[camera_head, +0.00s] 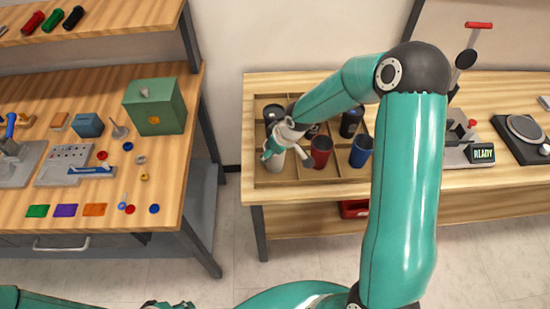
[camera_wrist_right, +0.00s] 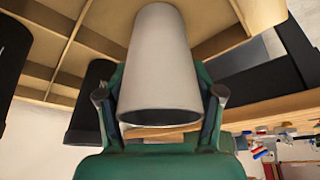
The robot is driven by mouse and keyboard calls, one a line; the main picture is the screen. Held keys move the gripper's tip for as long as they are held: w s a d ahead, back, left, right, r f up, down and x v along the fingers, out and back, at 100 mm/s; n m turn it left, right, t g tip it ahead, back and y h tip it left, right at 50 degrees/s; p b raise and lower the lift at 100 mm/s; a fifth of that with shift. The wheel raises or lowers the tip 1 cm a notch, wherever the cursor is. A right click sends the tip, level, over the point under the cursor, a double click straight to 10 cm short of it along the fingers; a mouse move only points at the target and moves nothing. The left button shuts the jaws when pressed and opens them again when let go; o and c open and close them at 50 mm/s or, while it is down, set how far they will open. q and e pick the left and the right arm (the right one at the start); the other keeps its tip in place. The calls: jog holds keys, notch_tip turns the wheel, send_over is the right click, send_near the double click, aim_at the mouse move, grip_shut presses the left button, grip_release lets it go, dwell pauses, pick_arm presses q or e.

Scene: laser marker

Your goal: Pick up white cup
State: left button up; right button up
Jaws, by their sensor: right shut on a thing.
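The white cup (camera_head: 276,162) stands at the front left compartment of a divided wooden tray (camera_head: 257,135) on the right table. My right gripper (camera_head: 274,148) reaches over it from above and partly hides it. In the right wrist view the white cup (camera_wrist_right: 158,60) fills the space between the two fingers of my right gripper (camera_wrist_right: 160,95), which is shut on it. I cannot tell whether the cup's base touches the tray. My left gripper (camera_head: 168,304) barely shows at the bottom edge, away from both tables, and its fingers are not clear.
A red cup (camera_head: 321,152) and a blue cup (camera_head: 361,151) stand right of the white cup in the tray. Black cups (camera_head: 350,123) stand behind. A marking machine with a "READY" display (camera_head: 483,154) is farther right. The left table (camera_head: 190,110) holds a green box (camera_head: 155,106).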

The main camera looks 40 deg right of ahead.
jog(key=shift+r, duration=0.1)
dwell(0.3)
notch_tip(320, 180, up, 18)
jog(key=w+a+f+m+h, duration=0.1)
jog(key=w+a+f+m, duration=0.1)
jog(key=a+f, duration=0.9)
jog(key=shift+a+f+m+b, duration=0.2)
jog(key=shift+f+m+b, duration=0.3)
jog(key=shift+f, duration=0.1)
